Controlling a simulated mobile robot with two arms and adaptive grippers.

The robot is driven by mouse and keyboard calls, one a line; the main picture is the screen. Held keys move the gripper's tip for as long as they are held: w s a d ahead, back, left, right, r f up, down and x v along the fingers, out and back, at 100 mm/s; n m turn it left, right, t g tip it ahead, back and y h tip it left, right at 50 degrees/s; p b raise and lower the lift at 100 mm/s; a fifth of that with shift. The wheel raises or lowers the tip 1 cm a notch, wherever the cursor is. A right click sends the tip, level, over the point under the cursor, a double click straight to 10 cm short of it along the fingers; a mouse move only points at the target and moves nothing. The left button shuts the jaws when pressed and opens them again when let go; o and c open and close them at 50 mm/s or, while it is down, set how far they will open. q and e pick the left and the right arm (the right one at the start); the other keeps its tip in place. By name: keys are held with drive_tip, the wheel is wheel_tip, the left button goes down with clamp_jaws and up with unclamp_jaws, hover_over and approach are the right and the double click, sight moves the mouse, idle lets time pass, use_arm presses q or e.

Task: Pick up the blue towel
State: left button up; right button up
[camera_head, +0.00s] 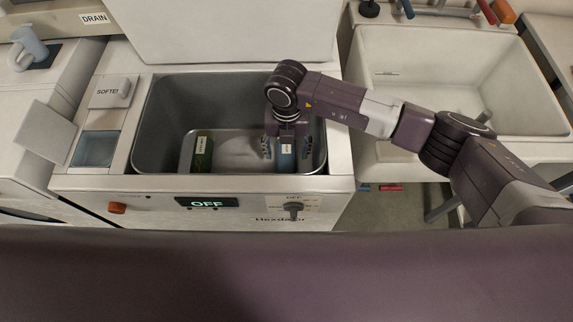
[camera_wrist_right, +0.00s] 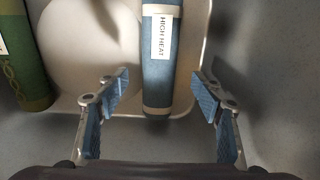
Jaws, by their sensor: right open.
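The blue towel (camera_head: 286,158) is a rolled blue bundle with pale bands and a label, standing or lying in the right part of the grey tub. In the right wrist view the towel (camera_wrist_right: 158,75) carries a label reading "HIGH HEAT". My right gripper (camera_head: 284,148) reaches down into the tub above the towel. In the right wrist view its open fingers (camera_wrist_right: 163,95) stand to the left and right of the towel's near end, with gaps on both sides. My left gripper is out of view.
The grey tub (camera_head: 160,120) has walls close around my right gripper. A green rolled towel (camera_head: 202,150) is at its left, also in the right wrist view (camera_wrist_right: 27,60). A raised white lid (camera_head: 225,30) stands behind. A white sink (camera_head: 440,75) is at the right.

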sight(286, 159)
wheel_tip(286, 159, down, 6)
drive_tip(key=b, duration=0.4)
drive_tip(key=shift+w+f, duration=0.15)
drive_tip(key=shift+f, duration=0.1)
drive_tip(key=shift+r, duration=0.1)
drive_tip(key=c, duration=1.4)
drive_tip(key=shift+r, duration=0.1)
